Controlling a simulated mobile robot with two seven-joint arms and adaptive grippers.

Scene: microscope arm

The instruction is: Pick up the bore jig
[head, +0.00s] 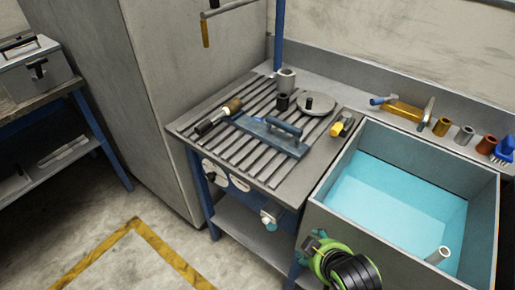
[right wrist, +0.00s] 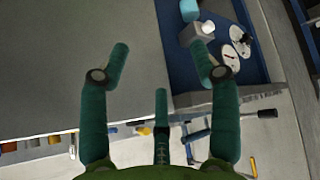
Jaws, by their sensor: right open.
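No part is plainly marked as the bore jig. A long blue-grey block with a raised handle (head: 272,133) lies on the slatted bench top in the head view and may be it, but I cannot tell for sure. My right gripper (head: 315,240) is low in front of the bench, below the sink's near corner and apart from the block. In the right wrist view its teal fingers (right wrist: 160,52) are spread with nothing between them. My left gripper is not in view.
A brush-like tool (head: 218,117), a black cylinder (head: 282,102), a grey cup (head: 287,80), a round disc (head: 316,104) and a yellow-black item (head: 342,124) surround the block. A water-filled sink (head: 470,180) is right. A tall grey cabinet (head: 180,90) stands left.

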